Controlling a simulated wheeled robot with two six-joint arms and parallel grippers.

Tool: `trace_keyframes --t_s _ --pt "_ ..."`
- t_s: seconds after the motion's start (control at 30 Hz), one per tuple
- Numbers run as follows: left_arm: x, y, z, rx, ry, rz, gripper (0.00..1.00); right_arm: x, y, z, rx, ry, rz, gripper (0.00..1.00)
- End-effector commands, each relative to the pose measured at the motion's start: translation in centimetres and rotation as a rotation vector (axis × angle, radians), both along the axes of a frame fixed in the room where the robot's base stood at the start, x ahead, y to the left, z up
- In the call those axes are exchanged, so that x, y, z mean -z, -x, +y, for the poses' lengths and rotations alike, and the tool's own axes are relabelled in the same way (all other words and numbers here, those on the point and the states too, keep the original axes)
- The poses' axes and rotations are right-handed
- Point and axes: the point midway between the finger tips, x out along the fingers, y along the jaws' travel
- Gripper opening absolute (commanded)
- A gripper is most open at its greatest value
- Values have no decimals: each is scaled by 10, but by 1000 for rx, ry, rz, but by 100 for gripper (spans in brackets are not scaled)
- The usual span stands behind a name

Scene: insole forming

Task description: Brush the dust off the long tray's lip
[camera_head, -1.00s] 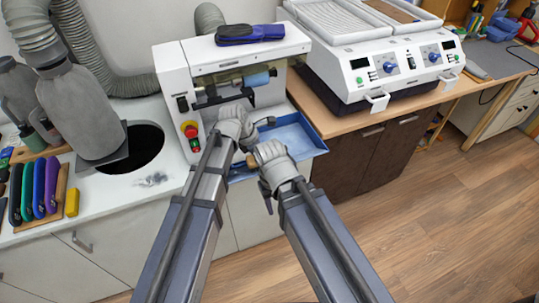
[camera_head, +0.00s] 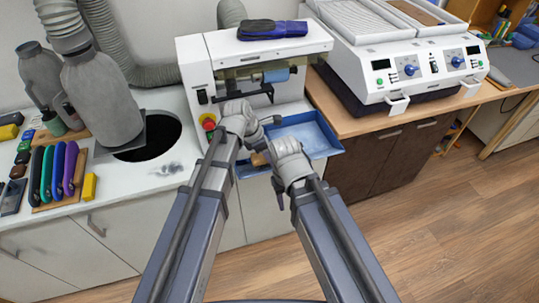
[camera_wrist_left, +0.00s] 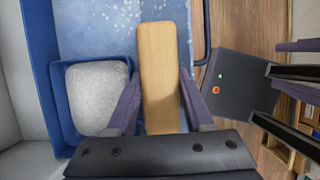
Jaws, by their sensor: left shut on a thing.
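My left gripper (camera_wrist_left: 160,100) is shut on a wooden brush handle (camera_wrist_left: 158,50), one finger on each side. Its bristles are not visible. Behind the handle is the long blue tray (camera_wrist_left: 110,20), with pale specks on its surface. In the head view the tray (camera_head: 312,136) sits at the foot of the white machine. My left gripper (camera_head: 240,120) is in front of the machine at the tray's left end, and the handle's pale wood (camera_head: 258,159) shows below it. My right gripper (camera_head: 288,160) is close by in front of the tray; its fingers are too small to read.
A blue-rimmed container of grey material (camera_wrist_left: 98,95) lies beside the handle. The white machine (camera_head: 245,50) has a roller and a red stop knob. A dark round opening (camera_head: 148,137) and coloured tools (camera_head: 55,172) are left. A twin-tray machine (camera_head: 390,65) stands right.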

Motion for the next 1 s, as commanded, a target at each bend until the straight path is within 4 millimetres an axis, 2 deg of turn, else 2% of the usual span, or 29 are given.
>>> trace_keyframes --t_s 0.8,1.0 --pt "-78 0 0 0 1 0 0 -77 0 0 0 0 0 50" --pt "-79 0 0 0 1 0 0 -79 0 0 1 -1 0 50"
